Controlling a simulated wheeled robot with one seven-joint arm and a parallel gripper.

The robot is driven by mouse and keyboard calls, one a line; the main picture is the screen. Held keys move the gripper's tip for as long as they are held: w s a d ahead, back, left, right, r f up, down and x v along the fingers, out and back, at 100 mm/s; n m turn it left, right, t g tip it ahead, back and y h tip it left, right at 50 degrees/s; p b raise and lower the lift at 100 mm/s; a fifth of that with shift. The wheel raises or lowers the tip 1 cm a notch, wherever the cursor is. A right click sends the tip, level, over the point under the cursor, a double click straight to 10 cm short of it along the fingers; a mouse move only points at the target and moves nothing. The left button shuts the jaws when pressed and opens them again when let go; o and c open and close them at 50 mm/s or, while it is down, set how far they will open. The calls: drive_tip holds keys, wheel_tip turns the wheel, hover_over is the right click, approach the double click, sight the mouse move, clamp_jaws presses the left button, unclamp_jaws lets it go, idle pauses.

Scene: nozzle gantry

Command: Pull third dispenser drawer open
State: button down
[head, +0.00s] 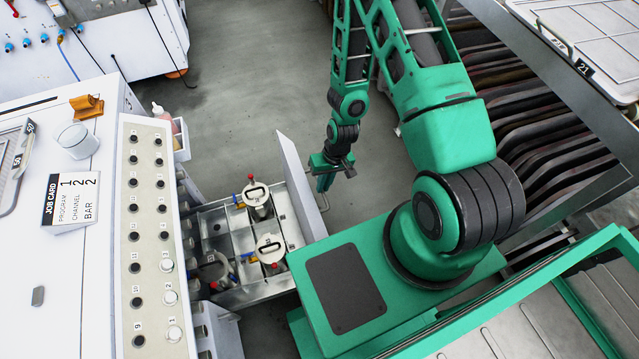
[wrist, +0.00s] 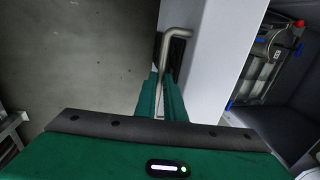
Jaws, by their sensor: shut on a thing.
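A drawer (head: 238,296) stands out from the white dispenser cabinet, its inside open to view from above. Its tall white front panel (head: 294,187) faces my arm, and it also shows in the wrist view (wrist: 214,65). A bent metal bar handle (wrist: 180,36) is fixed to that panel. My gripper (head: 323,178) is at the panel's outer side. In the wrist view its green fingers (wrist: 161,98) are closed around the handle, with the lower part of the bar between them. I cannot tell from these views which number this drawer has.
The drawer holds several canisters, among them a white-topped one (head: 270,248) with a red knob. The cabinet's numbered button strip (head: 146,230) and a job card (head: 71,201) are at left. My green base is close on the right. Grey floor (head: 245,95) beyond is clear.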

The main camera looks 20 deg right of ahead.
drive_tip(key=shift+w+d, duration=0.25)
drive_tip(key=c, duration=1.8)
unclamp_jaws()
drive_tip(key=shift+c, duration=0.2)
drive_tip(key=shift+s, duration=0.1)
wheel_tip(320, 180, up, 11)
drive_tip(key=d, duration=0.2)
drive_tip(key=shift+f, duration=0.2)
drive_tip(key=shift+d, duration=0.1)
